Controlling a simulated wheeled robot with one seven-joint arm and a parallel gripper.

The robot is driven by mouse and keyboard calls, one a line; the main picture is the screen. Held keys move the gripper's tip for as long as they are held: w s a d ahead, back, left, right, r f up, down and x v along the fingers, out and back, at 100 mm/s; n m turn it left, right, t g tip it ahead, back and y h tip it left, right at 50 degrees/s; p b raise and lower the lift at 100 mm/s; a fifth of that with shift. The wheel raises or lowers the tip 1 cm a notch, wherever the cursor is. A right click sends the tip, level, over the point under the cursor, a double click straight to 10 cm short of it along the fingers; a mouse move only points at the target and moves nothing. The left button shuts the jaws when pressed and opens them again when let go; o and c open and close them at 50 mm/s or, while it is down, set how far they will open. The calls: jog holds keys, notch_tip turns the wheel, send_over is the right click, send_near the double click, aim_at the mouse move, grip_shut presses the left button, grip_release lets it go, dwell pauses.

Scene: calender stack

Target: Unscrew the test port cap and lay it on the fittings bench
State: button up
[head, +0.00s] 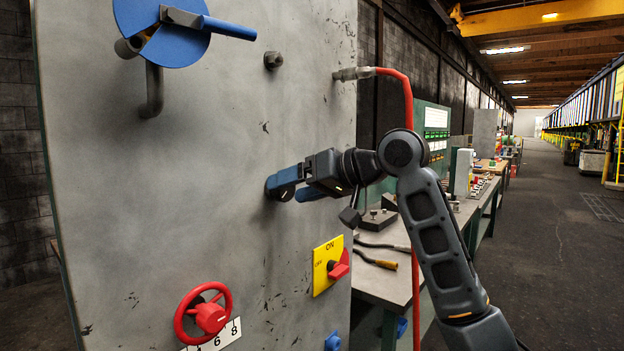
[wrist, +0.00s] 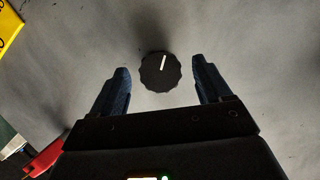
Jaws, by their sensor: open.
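A round black ribbed cap (wrist: 160,72) with a white line on its face sits on the grey panel, ahead of my gripper in the wrist view. I take it for the test port cap. My open gripper (wrist: 161,88) has one finger on each side of it, with a visible gap on both sides. In the head view my gripper (head: 288,187) is close to the panel and hides most or all of the cap. A grey-topped bench (head: 382,286), likely the fittings bench, stands right of the panel.
The grey panel (head: 210,140) carries a blue disc with a handle (head: 165,30), a dark fitting (head: 273,60), a yellow switch plate (head: 322,276) and a red handwheel (head: 208,315). A red hose (head: 409,110) hangs beside my arm. Tools (head: 378,262) lie on the bench.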

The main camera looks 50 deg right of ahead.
jog(key=shift+x, duration=1.1)
jog(key=shift+c, duration=0.3)
jog(key=c, duration=0.9)
jog(key=shift+c, duration=0.5)
jog(key=shift+n+h+b, duration=0.3)
jog(key=shift+n+h, duration=0.3)
jog(key=shift+n, duration=0.2)
jog(key=shift+n+h+b, duration=0.4)
jog(key=shift+n+b, duration=0.05)
jog(key=shift+n, duration=0.25)
